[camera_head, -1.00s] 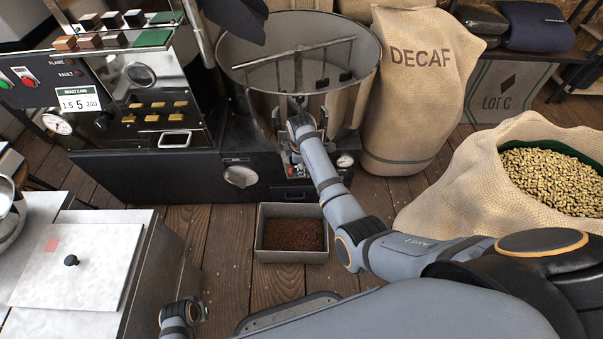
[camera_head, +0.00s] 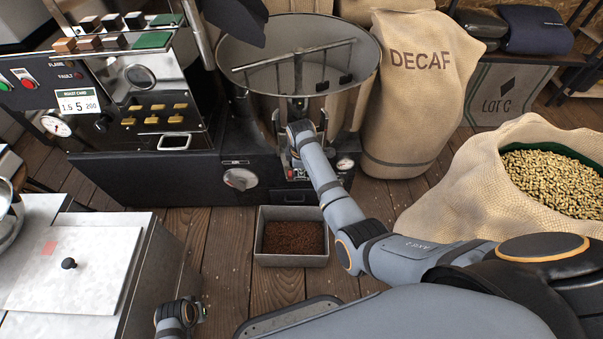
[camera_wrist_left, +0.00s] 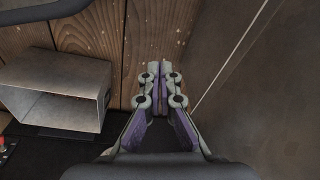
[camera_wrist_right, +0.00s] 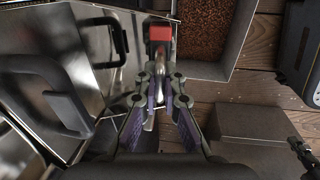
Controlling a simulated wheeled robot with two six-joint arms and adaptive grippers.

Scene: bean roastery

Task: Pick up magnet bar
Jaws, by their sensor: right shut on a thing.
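In the right wrist view my right gripper (camera_wrist_right: 162,88) is shut around a slim metal piece with a red block (camera_wrist_right: 159,32) at its far end, which I take to be the magnet bar. Its fingers hide much of the piece. In the head view my right gripper (camera_head: 297,163) is at the front of the roaster, below the round drum, and what it holds cannot be made out. My left gripper (camera_wrist_left: 160,76) has its fingertips together, with nothing seen between them, above the wood floor.
A metal box of dark grounds (camera_head: 292,237) stands on the floor below the right gripper. A green-bean sack (camera_head: 450,195) and a DECAF sack (camera_head: 420,100) are to the right. A steel cabinet (camera_head: 85,265) stands at lower left. The round drum (camera_head: 235,62) rises behind the gripper.

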